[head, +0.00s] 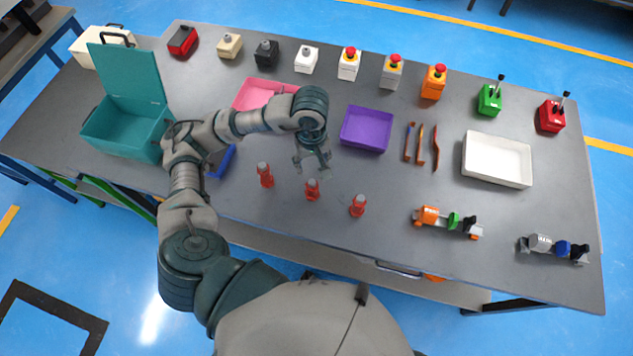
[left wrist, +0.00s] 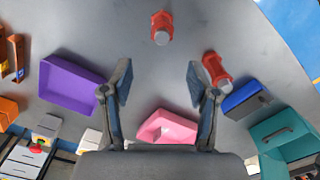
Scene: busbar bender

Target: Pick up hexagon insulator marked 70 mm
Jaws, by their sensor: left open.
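Three red insulators with grey tops stand upright in a row near the table's front edge: a left one (head: 265,175), a middle one (head: 312,190) and a right one (head: 358,206). Their size markings are too small to read. My left gripper (head: 312,172) is open and empty, pointing down just behind the middle insulator. In the left wrist view, the middle insulator (left wrist: 161,27) lies ahead between the open fingertips (left wrist: 160,78), apart from them. The left insulator (left wrist: 215,68) shows beside the right-hand finger there. My right gripper is not in view.
A pink tray (head: 250,96), a purple tray (head: 366,130) and a white tray (head: 497,160) lie on the grey table. A teal open box (head: 125,130) and a blue item (head: 222,162) are at left. Several button boxes line the back. Tools lie right of the purple tray.

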